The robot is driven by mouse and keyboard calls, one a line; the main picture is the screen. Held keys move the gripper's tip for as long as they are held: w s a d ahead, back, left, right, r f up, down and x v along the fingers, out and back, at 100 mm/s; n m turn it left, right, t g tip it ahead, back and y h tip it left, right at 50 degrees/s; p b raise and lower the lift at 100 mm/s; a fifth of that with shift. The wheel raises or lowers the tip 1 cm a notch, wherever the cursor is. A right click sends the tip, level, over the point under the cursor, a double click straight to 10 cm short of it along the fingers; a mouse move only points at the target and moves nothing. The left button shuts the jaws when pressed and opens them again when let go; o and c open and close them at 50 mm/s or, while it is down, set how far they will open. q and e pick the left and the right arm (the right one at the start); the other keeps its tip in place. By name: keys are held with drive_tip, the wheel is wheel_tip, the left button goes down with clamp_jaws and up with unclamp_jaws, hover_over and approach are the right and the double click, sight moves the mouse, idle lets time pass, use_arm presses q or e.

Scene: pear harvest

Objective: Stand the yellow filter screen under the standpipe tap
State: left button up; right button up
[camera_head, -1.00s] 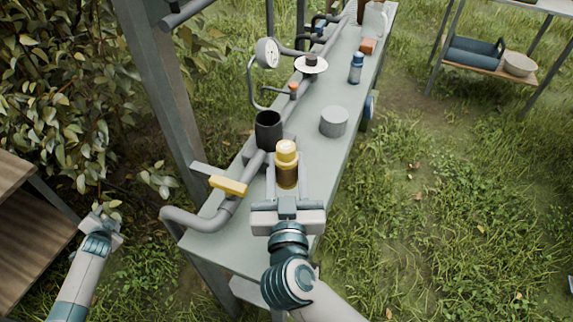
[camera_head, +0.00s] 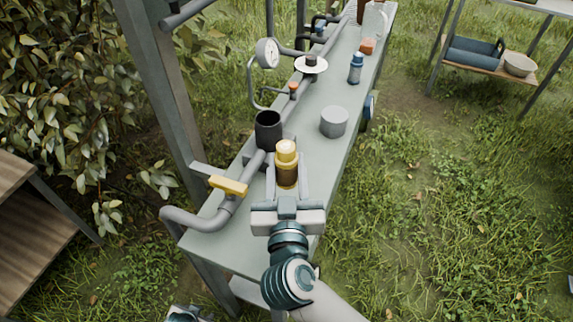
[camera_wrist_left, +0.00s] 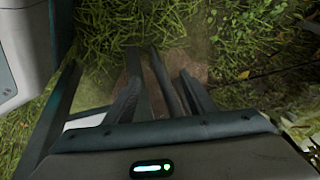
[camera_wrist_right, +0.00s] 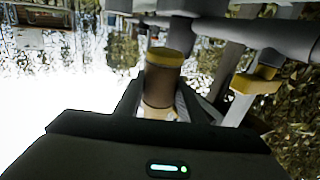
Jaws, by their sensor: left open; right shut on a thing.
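The yellow filter screen (camera_head: 286,175), a brown mesh cylinder with yellow ends, is upright over the near part of the bench. My right gripper (camera_head: 287,182) is shut on it, one finger on each side. I cannot tell whether its base touches the bench. It also shows between the fingers in the right wrist view (camera_wrist_right: 163,82). A yellow lever handle (camera_head: 228,186) sits on the grey pipe to its left; I cannot tell which fitting is the standpipe tap. My left gripper (camera_head: 185,314) is barely in view at the bottom edge; its left wrist view (camera_wrist_left: 160,85) shows open, empty fingers over the ground.
A black cup-shaped housing (camera_head: 268,132) stands just behind the screen. A grey cylinder (camera_head: 333,122), blue bottle (camera_head: 356,69) and gauge (camera_head: 267,52) are farther along the narrow bench (camera_head: 312,145). A post (camera_head: 160,90) rises at left. The bench's near right surface is clear.

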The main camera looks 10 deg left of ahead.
use_arm(q)
drive_tip(key=s+d+f+n+g+h, duration=0.1)
drive_tip(key=s+d, duration=0.5)
drive_tip(key=d, duration=0.4)
drive_tip(key=shift+s+f, duration=0.25)
drive_tip(key=shift+s, duration=0.1)
drive_tip(key=shift+d, duration=0.1)
use_arm(e)
drive_tip(key=shift+d, duration=0.1)
drive_tip(key=shift+d+f, duration=0.1)
drive_tip(key=shift+d, duration=0.15)
use_arm(q)
drive_tip(key=w+d+r+t+p, duration=0.1)
drive_tip(key=w+d+t+h+p, duration=0.1)
drive_tip(key=w+d+p, duration=0.1)
drive_tip(key=shift+r, duration=0.4)
use_arm(e)
drive_tip(key=s+d+h, duration=0.1)
drive_tip(key=s+d, duration=0.1)
drive_tip(key=d, duration=1)
drive_tip(key=s+d+m+h, duration=0.1)
drive_tip(key=s+d, duration=0.2)
drive_tip(key=d, duration=1)
drive_tip(key=shift+r+m+h, duration=0.3)
drive_tip(key=shift+r, duration=0.1)
drive_tip(key=shift+w, duration=0.1)
use_arm(q)
drive_tip(key=shift+c, duration=0.6)
use_arm(e)
drive_tip(key=shift+d, duration=0.1)
